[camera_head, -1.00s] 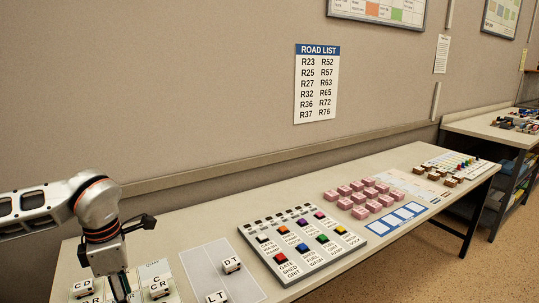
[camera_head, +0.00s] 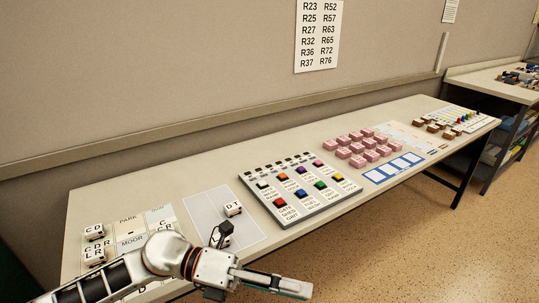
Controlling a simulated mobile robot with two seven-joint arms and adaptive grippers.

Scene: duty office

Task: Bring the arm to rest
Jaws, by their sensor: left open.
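My left gripper (camera_head: 262,284) is near the front edge of the long table (camera_head: 330,212), in front of the button board, at the bottom of the view. It is open and I see nothing held in it. My left arm (camera_head: 165,255) comes in from the lower left and covers part of the table's front left corner. My right gripper is not in view.
White lettered blocks such as CD (camera_head: 94,231) and DT (camera_head: 233,208) stand at the table's left. A button board (camera_head: 300,190), several pink blocks (camera_head: 364,148) and a blue-framed card (camera_head: 394,168) lie farther right. Open floor (camera_head: 420,245) lies in front.

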